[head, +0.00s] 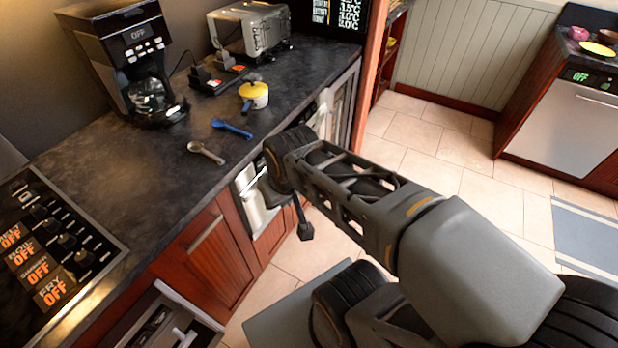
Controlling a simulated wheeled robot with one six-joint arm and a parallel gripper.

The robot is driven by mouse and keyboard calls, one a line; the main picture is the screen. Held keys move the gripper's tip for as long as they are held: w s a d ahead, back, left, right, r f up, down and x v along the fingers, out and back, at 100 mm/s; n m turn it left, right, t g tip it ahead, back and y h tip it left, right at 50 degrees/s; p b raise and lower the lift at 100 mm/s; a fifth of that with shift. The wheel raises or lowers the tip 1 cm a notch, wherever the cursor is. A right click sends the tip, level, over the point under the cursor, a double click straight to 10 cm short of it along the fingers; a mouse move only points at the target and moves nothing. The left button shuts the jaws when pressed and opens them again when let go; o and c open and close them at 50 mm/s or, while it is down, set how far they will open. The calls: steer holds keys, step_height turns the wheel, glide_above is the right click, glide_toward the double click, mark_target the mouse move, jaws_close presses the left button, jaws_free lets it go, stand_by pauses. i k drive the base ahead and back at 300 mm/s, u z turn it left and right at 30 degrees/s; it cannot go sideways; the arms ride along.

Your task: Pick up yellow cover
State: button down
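A yellow cover (254,90) sits on a small white pot (259,102) on the dark countertop, between the coffee maker and the toaster. A flat yellow round thing (597,49) also lies on the far right counter; I cannot tell if it is a cover or a plate. My arm reaches in from the lower right. My gripper (304,230) hangs at its end, in front of the counter's edge and apart from the pot. The arm hides much of it, so its opening cannot be told.
A blue spoon (232,128) and a beige spoon (206,153) lie on the counter near the pot. A coffee maker (125,65) and toaster (250,30) stand behind. A stove panel (60,245) is at left. A drawer (165,325) stands open below.

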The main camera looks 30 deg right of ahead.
mark_target(248, 90)
steer(key=z, duration=0.55)
steer(key=i, duration=0.7)
steer(key=u, duration=2.1)
